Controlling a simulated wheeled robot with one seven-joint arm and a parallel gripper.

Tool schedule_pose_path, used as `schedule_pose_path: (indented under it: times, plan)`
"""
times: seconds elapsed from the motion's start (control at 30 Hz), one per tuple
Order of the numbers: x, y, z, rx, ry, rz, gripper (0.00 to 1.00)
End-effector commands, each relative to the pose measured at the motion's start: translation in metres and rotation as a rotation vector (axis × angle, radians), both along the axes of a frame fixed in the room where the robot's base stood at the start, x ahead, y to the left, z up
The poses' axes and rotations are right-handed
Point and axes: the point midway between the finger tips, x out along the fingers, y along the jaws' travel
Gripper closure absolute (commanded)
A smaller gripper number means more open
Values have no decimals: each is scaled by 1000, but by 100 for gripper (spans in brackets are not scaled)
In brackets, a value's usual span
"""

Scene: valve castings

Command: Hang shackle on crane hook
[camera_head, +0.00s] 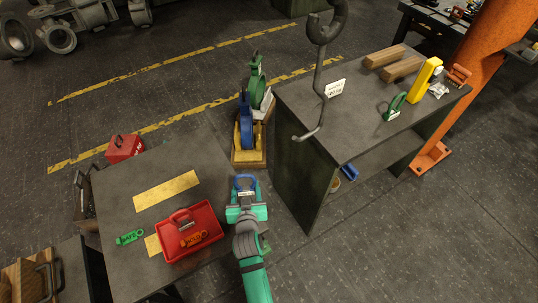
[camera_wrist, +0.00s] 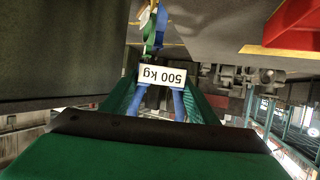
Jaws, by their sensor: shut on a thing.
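The blue shackle (camera_head: 245,181) is held in my gripper (camera_head: 246,206), its bow pointing away from the arm. In the wrist view the shackle's blue legs (camera_wrist: 179,104) show between the green jaws, with an upside-down "500 kg" label across them. My gripper is shut on the shackle at the right edge of the near-left table. The grey crane hook (camera_head: 321,75) hangs at top centre, in front of the dark workbench. Its curved lower end is up and to the right of my gripper, well apart from the shackle.
A red tray (camera_head: 189,231) and a green tag (camera_head: 130,237) lie on the left table (camera_head: 217,177). The workbench (camera_head: 353,127) carries a white sign (camera_head: 335,88), wooden blocks, a green shackle (camera_head: 395,106) and a yellow item (camera_head: 425,80).

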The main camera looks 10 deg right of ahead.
Motion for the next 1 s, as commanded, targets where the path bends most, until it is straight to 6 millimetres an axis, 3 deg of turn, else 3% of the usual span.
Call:
schedule_pose_path:
  times: [0.03,0.2,0.4,0.5,0.7,1.0]
  plan:
    - [9,-1,27,-1,-14,-36,78]
    - [14,-20,101,3,-15,-232,78]
    - [-7,-46,173,8,-15,-482,78]
    - [-24,-60,200,5,-12,-603,78]
    - [-52,-75,231,3,-6,-765,78]
    - [-59,-83,237,-1,-2,-811,78]
